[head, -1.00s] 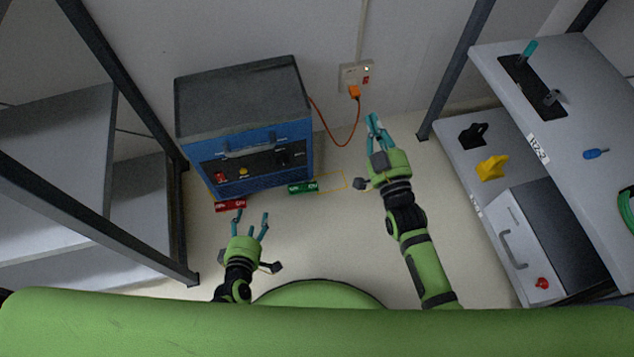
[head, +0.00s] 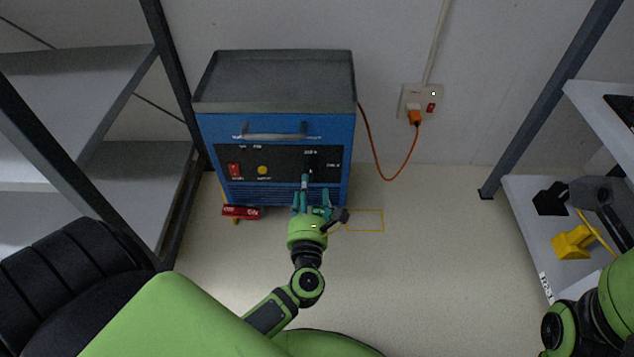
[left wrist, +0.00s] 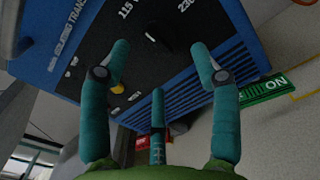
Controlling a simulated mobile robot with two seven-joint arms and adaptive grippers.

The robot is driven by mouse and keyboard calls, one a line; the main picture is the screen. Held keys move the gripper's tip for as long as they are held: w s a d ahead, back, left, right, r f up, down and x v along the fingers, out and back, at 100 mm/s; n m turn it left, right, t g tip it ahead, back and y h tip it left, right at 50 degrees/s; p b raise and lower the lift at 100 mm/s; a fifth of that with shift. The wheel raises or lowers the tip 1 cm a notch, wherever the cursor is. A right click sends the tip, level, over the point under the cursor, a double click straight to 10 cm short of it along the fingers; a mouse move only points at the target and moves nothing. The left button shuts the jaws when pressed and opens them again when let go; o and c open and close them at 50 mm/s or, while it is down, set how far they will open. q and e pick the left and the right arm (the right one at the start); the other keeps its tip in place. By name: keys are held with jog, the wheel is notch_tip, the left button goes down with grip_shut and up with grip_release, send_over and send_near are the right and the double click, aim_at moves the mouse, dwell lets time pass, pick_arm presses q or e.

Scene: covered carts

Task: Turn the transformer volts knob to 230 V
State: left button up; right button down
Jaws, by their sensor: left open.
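The blue transformer (head: 272,128) stands against the wall with a black front panel. Its dark volts knob (left wrist: 160,36) sits between the 115 and 230 marks in the left wrist view. A small white mark shows on the knob, but I cannot tell for sure which number it points at. My left gripper (head: 310,196) is open and empty, in front of the panel's right part and just below the knob. In the left wrist view its teal fingers (left wrist: 158,62) are spread, apart from the knob. My right arm (head: 600,310) shows at the right edge; its fingertips are not seen.
An orange cord runs to the wall socket (head: 420,103). Shelves (head: 75,85) flank the space.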

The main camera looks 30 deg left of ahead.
aim_at(310, 176)
pick_arm(q)
jog(key=b+x, duration=0.1)
jog(key=x, duration=0.4)
